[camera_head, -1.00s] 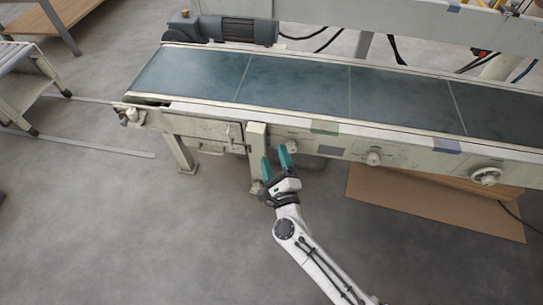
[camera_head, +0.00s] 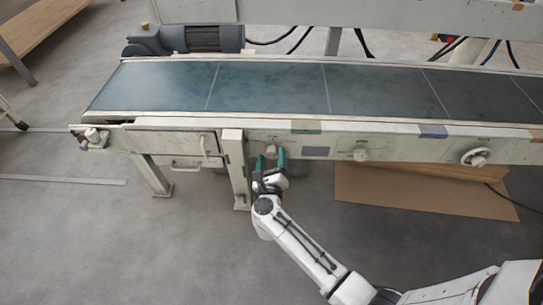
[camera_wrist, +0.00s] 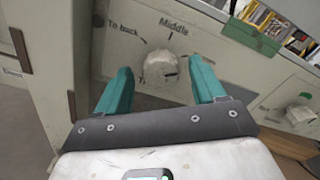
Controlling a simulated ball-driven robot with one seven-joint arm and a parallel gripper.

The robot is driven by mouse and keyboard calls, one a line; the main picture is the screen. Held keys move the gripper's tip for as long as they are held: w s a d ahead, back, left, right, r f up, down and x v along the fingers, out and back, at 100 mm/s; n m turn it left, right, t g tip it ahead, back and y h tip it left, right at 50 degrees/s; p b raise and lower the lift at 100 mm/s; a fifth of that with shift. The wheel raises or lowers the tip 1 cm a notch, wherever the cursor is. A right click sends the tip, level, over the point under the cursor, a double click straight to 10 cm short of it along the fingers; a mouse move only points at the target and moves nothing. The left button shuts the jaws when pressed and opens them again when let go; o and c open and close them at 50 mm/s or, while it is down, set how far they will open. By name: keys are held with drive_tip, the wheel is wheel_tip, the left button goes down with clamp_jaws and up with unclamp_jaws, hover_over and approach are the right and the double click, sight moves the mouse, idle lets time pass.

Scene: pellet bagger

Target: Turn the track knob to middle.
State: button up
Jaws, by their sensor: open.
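The track knob (camera_wrist: 160,69) is a round, pale knob on the conveyor's front panel in the wrist view. Labels "To back" and "Middle" stand around it, and a third label below is mostly hidden. In the head view the knob (camera_head: 271,150) shows small above my gripper (camera_head: 270,161). In the wrist view my gripper (camera_wrist: 160,88) is open, its teal fingers apart to the left and right of the knob. The fingertips appear near the panel; I cannot tell whether they touch the knob. The knob's pointer direction is not clear.
The conveyor belt (camera_head: 270,88) runs above the panel. A second knob (camera_head: 360,155) and a handwheel (camera_head: 475,157) sit farther right. A support leg (camera_head: 236,170) stands just left of my gripper. Cardboard (camera_head: 420,195) lies on the floor below right.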

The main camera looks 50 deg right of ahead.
drive_tip(key=shift+x, duration=1.15)
drive_tip(key=shift+c, duration=0.5)
drive_tip(key=c, duration=0.9)
